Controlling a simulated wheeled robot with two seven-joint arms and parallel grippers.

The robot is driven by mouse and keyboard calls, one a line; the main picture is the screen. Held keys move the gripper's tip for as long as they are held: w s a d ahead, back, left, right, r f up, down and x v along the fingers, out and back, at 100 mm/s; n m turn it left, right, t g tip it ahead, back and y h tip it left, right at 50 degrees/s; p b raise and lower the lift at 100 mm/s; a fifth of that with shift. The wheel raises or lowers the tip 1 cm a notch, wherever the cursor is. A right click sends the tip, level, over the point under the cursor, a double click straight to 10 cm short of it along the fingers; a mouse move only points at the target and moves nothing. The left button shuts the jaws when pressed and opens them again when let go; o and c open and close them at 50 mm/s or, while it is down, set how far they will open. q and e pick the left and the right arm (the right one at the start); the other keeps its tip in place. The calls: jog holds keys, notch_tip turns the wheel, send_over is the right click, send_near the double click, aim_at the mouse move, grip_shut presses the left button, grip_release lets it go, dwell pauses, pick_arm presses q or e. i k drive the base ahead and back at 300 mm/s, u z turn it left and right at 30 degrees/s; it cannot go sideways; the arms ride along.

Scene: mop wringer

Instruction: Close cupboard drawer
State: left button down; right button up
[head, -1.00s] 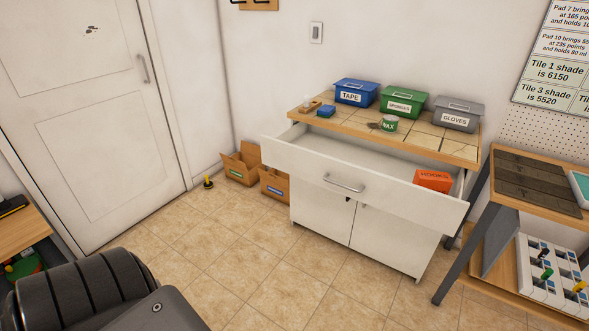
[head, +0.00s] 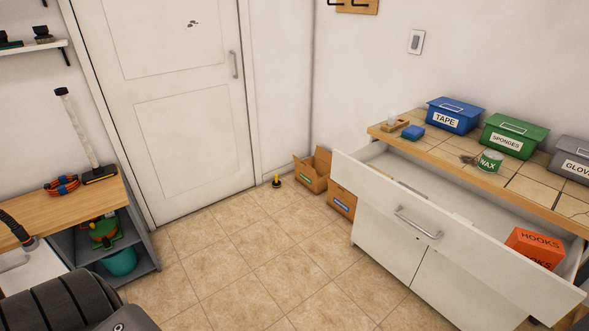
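The cupboard (head: 388,243) stands at the right in the head view, white with a tiled wooden top. Its drawer (head: 373,193) is pulled out, with a metal bar handle (head: 418,224) on the front. An orange box marked HOOKS (head: 534,247) sits inside the drawer at its right end. Part of my own dark body shows at the lower left. Neither gripper is in view.
On the cupboard top are a blue TAPE box (head: 453,116), a green SPONGES box (head: 509,136), a grey GLOVES box (head: 572,160) and a WAX tin (head: 490,161). Cardboard boxes (head: 313,172) stand left of the cupboard. A workbench (head: 80,207) is at the left.

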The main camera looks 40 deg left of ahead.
aim_at(480, 249)
jog(key=u, duration=0.45)
jog(key=i, duration=1.3)
jog(key=z, duration=0.45)
